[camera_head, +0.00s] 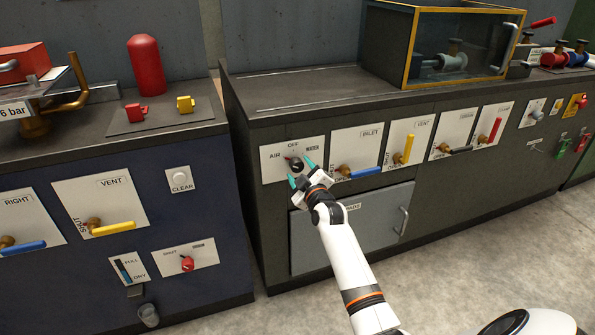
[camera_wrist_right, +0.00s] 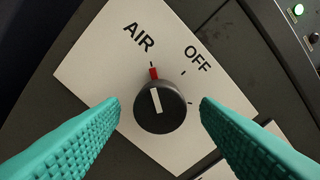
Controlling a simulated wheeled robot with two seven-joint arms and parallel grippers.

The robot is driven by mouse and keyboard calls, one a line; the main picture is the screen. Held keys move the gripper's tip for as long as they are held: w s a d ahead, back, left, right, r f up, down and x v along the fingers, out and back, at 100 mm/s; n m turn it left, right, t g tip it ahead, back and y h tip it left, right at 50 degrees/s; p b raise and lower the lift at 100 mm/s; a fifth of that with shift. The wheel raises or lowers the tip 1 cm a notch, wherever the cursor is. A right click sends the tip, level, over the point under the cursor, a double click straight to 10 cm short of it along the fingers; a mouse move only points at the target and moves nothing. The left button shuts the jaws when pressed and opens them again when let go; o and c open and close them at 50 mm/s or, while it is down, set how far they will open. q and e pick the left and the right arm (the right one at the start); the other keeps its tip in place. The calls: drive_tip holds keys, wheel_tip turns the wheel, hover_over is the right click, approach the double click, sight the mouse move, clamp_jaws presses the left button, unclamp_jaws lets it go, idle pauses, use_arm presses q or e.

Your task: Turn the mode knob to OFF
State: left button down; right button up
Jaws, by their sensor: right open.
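The mode knob (camera_head: 296,164) is a dark round knob on a white plate (camera_head: 270,172) marked AIR, OFF and WATER, on the dark cabinet front. In the right wrist view the knob (camera_wrist_right: 160,108) has a white line and a red tip that point to the AIR mark. My right gripper (camera_head: 301,172) is open in front of the plate. Its teal fingers (camera_wrist_right: 159,104) lie on either side of the knob in the wrist view, with gaps on both sides; I cannot tell how deep they reach. WATER is hidden in the wrist view. My left gripper is not in view.
To the right are plates with INLET (camera_head: 371,135) and VENT (camera_head: 423,124) valve levers. The INLET blue lever (camera_head: 362,171) is close to my right gripper. A cabinet door (camera_head: 350,232) with a handle is below. A blue cabinet (camera_head: 100,262) stands to the left.

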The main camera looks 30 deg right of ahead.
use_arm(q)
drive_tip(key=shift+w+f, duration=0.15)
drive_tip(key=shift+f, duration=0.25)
use_arm(e)
drive_tip(key=shift+x, duration=1.4)
drive_tip(key=shift+c, duration=0.4)
drive_tip(key=c, duration=0.9)
drive_tip(key=m+p, duration=0.2)
drive_tip(key=m, duration=0.1)
drive_tip(key=shift+r, duration=0.1)
drive_tip(key=shift+m, duration=0.5)
drive_tip(key=m+p, duration=0.2)
drive_tip(key=m, duration=0.2)
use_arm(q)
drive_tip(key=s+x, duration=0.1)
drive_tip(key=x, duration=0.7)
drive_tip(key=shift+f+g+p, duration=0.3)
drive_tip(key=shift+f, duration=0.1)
use_arm(e)
drive_tip(key=shift+m, duration=1.9)
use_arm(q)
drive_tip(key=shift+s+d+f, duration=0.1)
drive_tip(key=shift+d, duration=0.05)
use_arm(e)
drive_tip(key=shift+a, duration=0.1)
